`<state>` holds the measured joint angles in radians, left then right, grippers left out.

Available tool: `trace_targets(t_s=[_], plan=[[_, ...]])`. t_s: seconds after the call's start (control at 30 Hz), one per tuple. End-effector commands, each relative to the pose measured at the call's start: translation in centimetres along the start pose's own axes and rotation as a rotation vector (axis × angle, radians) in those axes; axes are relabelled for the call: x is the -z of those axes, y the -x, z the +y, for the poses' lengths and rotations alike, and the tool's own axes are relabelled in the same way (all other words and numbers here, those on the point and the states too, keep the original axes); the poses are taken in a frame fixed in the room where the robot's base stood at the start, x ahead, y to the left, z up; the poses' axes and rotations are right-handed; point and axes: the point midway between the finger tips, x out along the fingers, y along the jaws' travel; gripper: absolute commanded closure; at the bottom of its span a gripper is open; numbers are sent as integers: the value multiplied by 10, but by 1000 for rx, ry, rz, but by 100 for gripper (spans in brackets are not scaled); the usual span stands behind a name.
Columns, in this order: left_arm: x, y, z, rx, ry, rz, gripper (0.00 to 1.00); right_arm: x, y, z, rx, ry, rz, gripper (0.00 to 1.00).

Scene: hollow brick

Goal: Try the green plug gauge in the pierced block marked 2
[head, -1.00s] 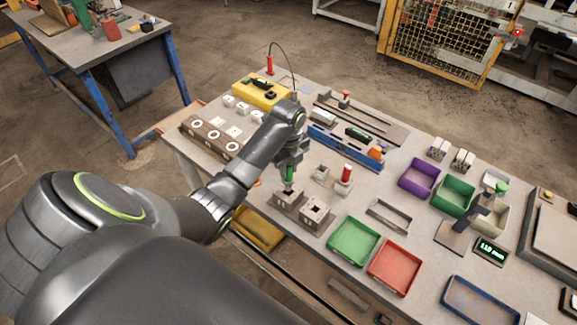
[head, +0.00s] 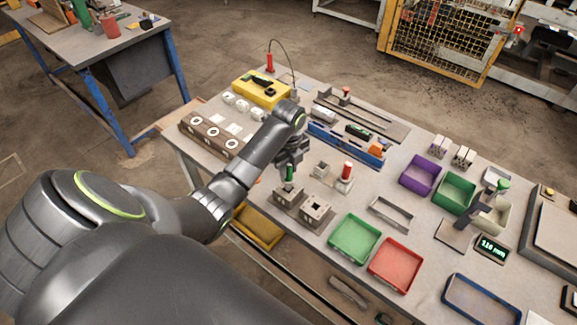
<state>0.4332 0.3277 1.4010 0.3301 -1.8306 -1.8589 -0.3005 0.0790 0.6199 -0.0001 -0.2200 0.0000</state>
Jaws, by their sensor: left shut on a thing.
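My left gripper (head: 290,161) is shut on the green plug gauge (head: 289,174) and holds it upright over the left of two pierced grey blocks. The gauge's lower end is at the top of this left block (head: 287,197); I cannot tell how far it is in the hole. The right block (head: 316,209) stands close beside it, with its dark square-looking opening bare. The marks on the blocks are too small to read. My right gripper is not in view.
A red-handled gauge (head: 346,173) stands just right of the gripper. A green tray (head: 354,255) and a red tray (head: 394,288) lie in front to the right. A blue rack (head: 340,146) and a brown block with white rings (head: 195,124) lie behind.

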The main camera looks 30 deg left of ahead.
Motion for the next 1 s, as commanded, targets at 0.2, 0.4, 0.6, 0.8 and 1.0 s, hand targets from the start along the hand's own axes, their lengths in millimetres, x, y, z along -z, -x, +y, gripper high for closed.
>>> trace_targets(t_s=[0.2, 0.4, 0.6, 0.8, 1.0], plan=[[0, -5, 0, 0, 0, 0, 100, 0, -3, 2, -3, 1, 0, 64], [0, -9, 0, 0, 0, 0, 100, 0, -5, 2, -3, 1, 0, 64], [0, -13, 0, 1, 0, -1, 100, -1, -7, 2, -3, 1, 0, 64], [0, -17, 0, 1, 0, -1, 100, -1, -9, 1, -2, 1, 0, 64], [0, -21, 0, 1, 0, -1, 100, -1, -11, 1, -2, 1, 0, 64]])
